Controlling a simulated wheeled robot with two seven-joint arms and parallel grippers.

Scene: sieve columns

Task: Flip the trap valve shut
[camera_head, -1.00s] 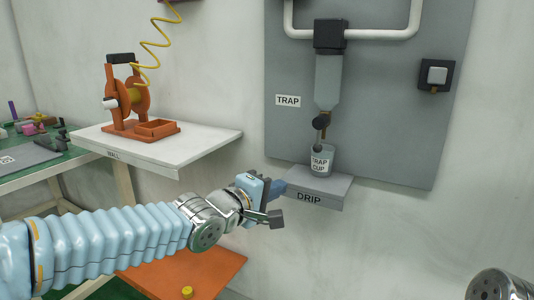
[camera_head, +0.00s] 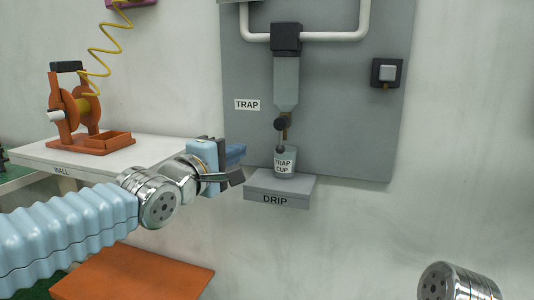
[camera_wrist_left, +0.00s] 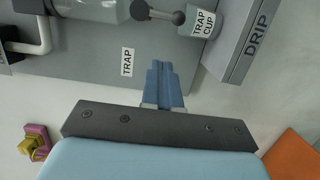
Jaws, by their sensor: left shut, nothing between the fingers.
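The trap valve (camera_head: 281,124) is a dark round hub at the foot of the grey trap body (camera_head: 286,80). Its short lever hangs down to a small dark ball at the trap cup (camera_head: 285,165). In the left wrist view the lever (camera_wrist_left: 160,14) shows at the top, between the hub and the labelled cup (camera_wrist_left: 199,22). My left gripper (camera_head: 238,154) is shut and empty, to the left of the cup and lever, apart from them. Its blue fingers (camera_wrist_left: 163,84) also show in the left wrist view. My right gripper is out of view.
The grey DRIP shelf (camera_head: 281,188) juts out under the cup. A white wall shelf (camera_head: 100,150) with an orange reel stand (camera_head: 85,110) is at left. A switch (camera_head: 387,73) sits on the panel's right. An orange surface (camera_head: 130,275) lies below.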

